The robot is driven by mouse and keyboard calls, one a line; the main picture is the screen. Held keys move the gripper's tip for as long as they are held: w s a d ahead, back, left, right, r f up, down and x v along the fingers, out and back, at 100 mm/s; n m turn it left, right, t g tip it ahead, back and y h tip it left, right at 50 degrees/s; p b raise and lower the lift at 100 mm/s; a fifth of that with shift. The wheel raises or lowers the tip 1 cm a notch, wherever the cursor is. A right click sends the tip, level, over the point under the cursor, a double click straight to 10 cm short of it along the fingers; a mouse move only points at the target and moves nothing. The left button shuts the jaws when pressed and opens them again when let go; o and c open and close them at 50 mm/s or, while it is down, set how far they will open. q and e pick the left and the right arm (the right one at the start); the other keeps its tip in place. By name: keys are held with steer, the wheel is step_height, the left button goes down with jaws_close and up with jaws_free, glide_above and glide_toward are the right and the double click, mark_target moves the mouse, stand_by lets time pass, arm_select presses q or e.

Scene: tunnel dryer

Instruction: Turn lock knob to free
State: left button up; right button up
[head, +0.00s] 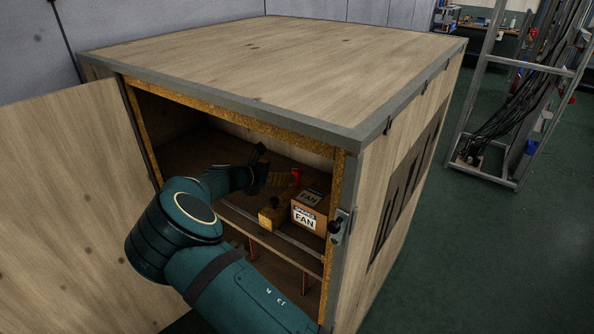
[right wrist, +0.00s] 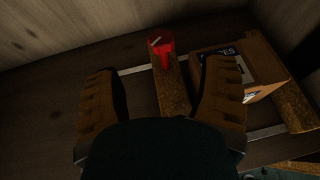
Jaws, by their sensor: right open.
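A small red knob (head: 295,177) stands inside the wooden dryer, behind the FAN box. In the right wrist view the red knob (right wrist: 161,45) sits at the far end of a narrow wooden bar (right wrist: 172,88), with a pale line on its top. My right gripper (head: 262,170) reaches in through the open doorway, to the left of the red knob. In the right wrist view its tan fingers are spread, with the bar between them and the knob beyond the tips; no contact shows. My left gripper is out of view.
The FAN box (head: 308,212) is close to the right finger. A yellow block (head: 271,218) with a black knob stands left of the box. The dryer door (head: 65,190) is open at left. A dark latch (head: 337,227) is on the right door post.

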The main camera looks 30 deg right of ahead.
mark_target(297, 169)
steer(key=x, duration=1)
steer(key=shift+s, duration=0.1)
steer(key=c, duration=1.2)
